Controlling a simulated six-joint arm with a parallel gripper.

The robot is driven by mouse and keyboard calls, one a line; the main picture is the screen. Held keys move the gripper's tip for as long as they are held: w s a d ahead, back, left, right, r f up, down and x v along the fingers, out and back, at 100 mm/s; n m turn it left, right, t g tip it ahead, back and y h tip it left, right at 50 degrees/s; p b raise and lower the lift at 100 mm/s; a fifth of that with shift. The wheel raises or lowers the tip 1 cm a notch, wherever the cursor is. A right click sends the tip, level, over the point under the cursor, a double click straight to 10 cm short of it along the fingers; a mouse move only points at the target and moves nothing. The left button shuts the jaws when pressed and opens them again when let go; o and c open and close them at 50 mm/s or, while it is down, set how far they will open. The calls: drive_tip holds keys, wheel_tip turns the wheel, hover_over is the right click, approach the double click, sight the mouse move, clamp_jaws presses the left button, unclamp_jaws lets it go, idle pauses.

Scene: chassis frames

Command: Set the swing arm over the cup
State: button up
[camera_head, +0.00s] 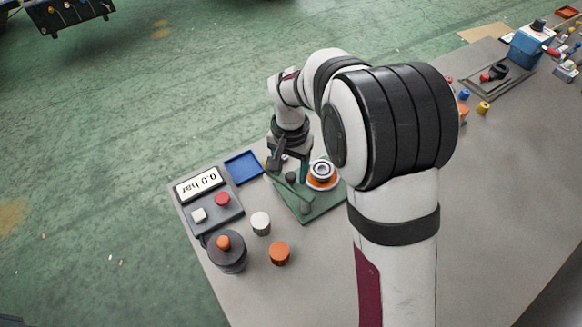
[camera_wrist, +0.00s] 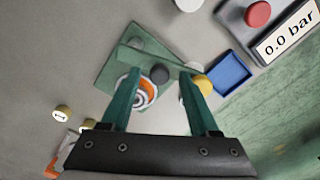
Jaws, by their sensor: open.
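A green base plate (camera_head: 318,207) lies on the table; it also shows in the wrist view (camera_wrist: 112,76). The cup (camera_head: 322,173), orange with pale rings, sits on it; in the wrist view the cup (camera_wrist: 148,93) is partly hidden by the left finger. The green swing arm (camera_head: 291,189) lies beside the cup, not over it; it also shows in the wrist view (camera_wrist: 133,57). A yellow knob (camera_wrist: 204,84) is at its end, partly behind the right finger. My gripper (camera_head: 288,163) is open and empty above the plate, its fingers apart in the wrist view (camera_wrist: 159,80).
A blue tray (camera_head: 243,168) and a pressure box reading 0.0 bar (camera_head: 220,213) lie left of the plate. A white cylinder (camera_head: 261,223), an orange cylinder (camera_head: 280,254) and a dark round part (camera_head: 228,260) stand nearby. The table is clear at front right.

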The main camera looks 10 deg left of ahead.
drive_tip(key=shift+f, duration=0.3)
clamp_jaws()
drive_tip(key=shift+r, duration=0.1)
idle(1.2)
